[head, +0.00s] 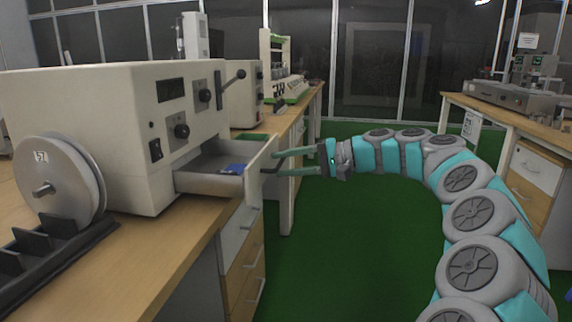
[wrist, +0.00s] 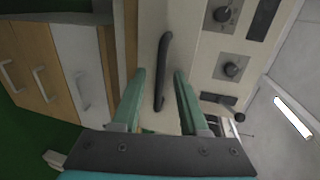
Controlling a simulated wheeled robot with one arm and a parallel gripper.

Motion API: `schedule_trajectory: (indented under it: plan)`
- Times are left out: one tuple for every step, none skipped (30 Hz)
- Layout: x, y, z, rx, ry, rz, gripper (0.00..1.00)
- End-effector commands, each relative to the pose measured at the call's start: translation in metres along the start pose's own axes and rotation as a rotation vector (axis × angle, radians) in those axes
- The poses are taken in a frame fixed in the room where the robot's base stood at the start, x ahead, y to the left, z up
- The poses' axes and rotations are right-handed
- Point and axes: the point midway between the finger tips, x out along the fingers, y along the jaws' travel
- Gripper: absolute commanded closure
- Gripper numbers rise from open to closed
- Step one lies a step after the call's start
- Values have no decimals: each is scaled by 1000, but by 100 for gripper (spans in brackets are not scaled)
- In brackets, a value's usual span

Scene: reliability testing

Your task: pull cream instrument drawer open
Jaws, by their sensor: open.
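The cream instrument drawer (head: 210,184) sticks out of the lower front of the cream instrument (head: 90,115), open, with a small blue item (head: 233,169) inside. My gripper (head: 276,162) is at the drawer's front panel (head: 262,168), coming from the right. Its two teal fingers are open. In the wrist view, the dark bar handle (wrist: 163,70) on the cream front lies in the space between the fingertips (wrist: 159,76). The fingers stand apart on either side of the handle, with gaps visible. In the head view the handle is largely hidden near the fingertips.
A reel (head: 60,180) and a black rack (head: 40,255) stand on the wooden bench (head: 150,260) at left. White and wooden bench drawers (head: 243,270) sit below.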

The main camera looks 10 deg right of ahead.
Motion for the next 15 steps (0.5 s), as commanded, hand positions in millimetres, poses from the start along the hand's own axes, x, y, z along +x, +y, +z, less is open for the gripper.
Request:
schedule_trajectory:
  plan:
    - [-2, 0, 0, 0, 1, 0, 57]
    - [-3, 0, 0, 0, 1, 0, 57]
    - [-5, 0, 0, 0, 1, -1, 57]
    - [-8, 0, 0, 0, 1, -1, 57]
    - [-11, 0, -1, -1, 2, -1, 57]
    - [-15, -1, -1, -1, 3, -2, 57]
    - [-19, -1, -1, -1, 4, -2, 57]
    - [-24, -1, -1, 0, 5, -2, 57]
    - [-30, 0, -2, 0, 7, -2, 57]
    - [-35, 0, -2, 0, 7, -2, 57]
    - [-40, 0, -2, 0, 6, -1, 57]
    - [-46, 0, -1, 0, 3, -1, 57]
    - [-51, 0, -1, 0, 2, 0, 57]
    - [-56, 0, -1, -1, 3, 0, 57]
    - [-62, 0, -1, -1, 5, 0, 57]
